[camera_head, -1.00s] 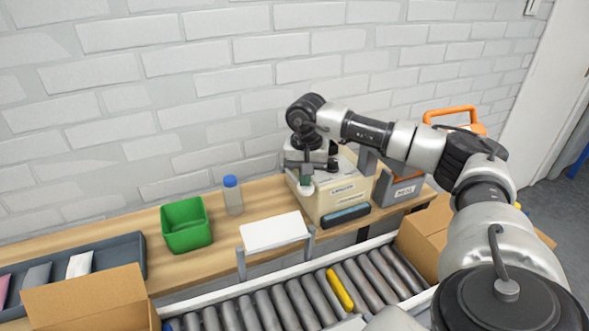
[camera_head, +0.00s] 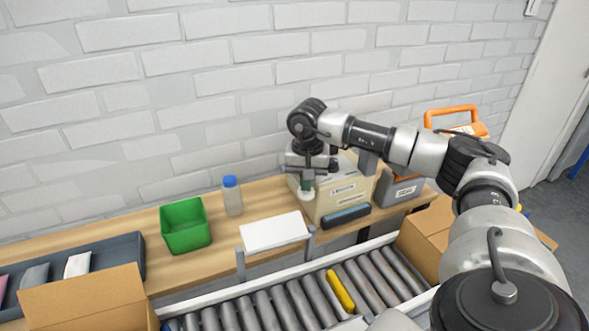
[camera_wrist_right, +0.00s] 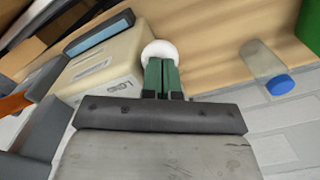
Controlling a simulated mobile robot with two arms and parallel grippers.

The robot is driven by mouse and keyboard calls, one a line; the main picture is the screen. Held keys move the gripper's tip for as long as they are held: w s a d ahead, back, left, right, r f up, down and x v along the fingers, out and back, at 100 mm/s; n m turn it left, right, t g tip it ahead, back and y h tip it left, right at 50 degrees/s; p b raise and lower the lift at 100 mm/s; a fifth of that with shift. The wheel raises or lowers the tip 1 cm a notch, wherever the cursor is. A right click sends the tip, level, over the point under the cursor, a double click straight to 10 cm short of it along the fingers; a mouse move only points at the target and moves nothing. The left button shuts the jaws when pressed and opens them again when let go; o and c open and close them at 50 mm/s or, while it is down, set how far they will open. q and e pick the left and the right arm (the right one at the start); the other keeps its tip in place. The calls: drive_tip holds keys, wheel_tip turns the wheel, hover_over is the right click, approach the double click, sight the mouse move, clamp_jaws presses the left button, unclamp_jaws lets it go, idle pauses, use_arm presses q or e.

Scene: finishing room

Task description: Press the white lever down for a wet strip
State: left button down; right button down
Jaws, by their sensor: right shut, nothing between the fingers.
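The cream dispenser (camera_head: 343,193) stands on the wooden bench against the wall, with a dark teal bar (camera_head: 346,217) along its front. The round white end of the lever (camera_head: 306,195) shows at the dispenser's left side; it also shows in the right wrist view (camera_wrist_right: 160,49). My right gripper (camera_head: 307,185) points down over it, its green fingers shut together and empty. In the right wrist view the fingertips (camera_wrist_right: 161,62) overlap the white end and seem to touch it. The rest of the lever is hidden. My left gripper is in neither view.
A clear bottle with a blue cap (camera_head: 232,196) and a green bin (camera_head: 186,226) stand left of the dispenser. A white board (camera_head: 273,231) lies in front. A grey box (camera_head: 398,188) is close on the right. A roller conveyor (camera_head: 290,303) runs along the front.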

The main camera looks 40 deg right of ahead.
drive_tip(key=shift+s+f, duration=0.15)
drive_tip(key=shift+f, duration=0.4)
drive_tip(key=shift+s+a+f+b, duration=0.1)
drive_tip(key=shift+f+b, duration=0.3)
drive_tip(key=shift+b, duration=0.1)
drive_tip(key=shift+f, duration=0.1)
drive_tip(key=shift+f+b, duration=0.35)
drive_tip(key=shift+f, duration=0.05)
drive_tip(key=shift+s+f, duration=0.1)
drive_tip(key=shift+f, duration=0.05)
idle(0.5)
drive_tip(key=shift+f+b, duration=0.3)
drive_tip(key=shift+r, duration=0.1)
